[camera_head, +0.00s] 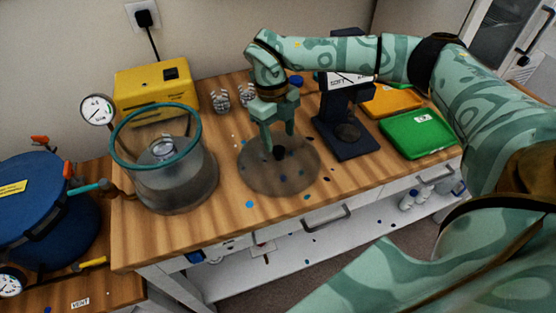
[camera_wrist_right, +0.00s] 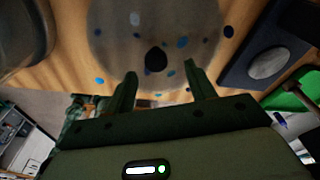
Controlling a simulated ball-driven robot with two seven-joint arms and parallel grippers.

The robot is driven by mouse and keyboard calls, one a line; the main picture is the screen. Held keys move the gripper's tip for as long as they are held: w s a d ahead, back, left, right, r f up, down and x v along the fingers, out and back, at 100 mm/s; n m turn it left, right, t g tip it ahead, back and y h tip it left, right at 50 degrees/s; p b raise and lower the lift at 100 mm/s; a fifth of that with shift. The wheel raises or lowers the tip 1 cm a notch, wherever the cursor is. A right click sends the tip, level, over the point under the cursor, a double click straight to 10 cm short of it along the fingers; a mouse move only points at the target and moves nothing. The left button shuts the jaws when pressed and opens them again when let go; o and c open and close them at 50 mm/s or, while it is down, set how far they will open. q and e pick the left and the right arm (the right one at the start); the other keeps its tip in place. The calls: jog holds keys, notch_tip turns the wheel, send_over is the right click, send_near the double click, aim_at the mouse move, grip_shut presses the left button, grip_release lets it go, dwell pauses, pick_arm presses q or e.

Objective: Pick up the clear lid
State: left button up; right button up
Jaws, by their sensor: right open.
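The clear lid (camera_head: 284,180) is a see-through greyish disc lying flat on the wooden bench, with a small black knob (camera_head: 279,153) at its middle. In the right wrist view the lid (camera_wrist_right: 115,40) fills the top middle and its knob (camera_wrist_right: 155,60) shows ahead of the fingertips. My right gripper (camera_head: 279,145) points down over the lid, open, with its fingers on either side of the knob in the head view. In the right wrist view the fingers (camera_wrist_right: 161,72) are apart with nothing between them. I cannot tell exactly how high they are. My left gripper is out of view.
A clear chamber (camera_head: 178,185) with a teal rim stands left of the lid, before a yellow box (camera_head: 155,90) and a gauge (camera_head: 97,110). A dark scale-like stand (camera_head: 345,140) is close on the right. Green (camera_head: 418,134) and orange (camera_head: 390,103) trays lie beyond it.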

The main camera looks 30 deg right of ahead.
aim_at(279, 149)
jog(key=f, duration=0.1)
jog(key=f+b, duration=0.1)
jog(key=f, duration=0.3)
jog(key=shift+s+a+f, duration=0.15)
jog(key=shift+s+a, duration=0.05)
jog(key=shift+s, duration=0.15)
grip_shut()
jog(key=shift+r, duration=0.2)
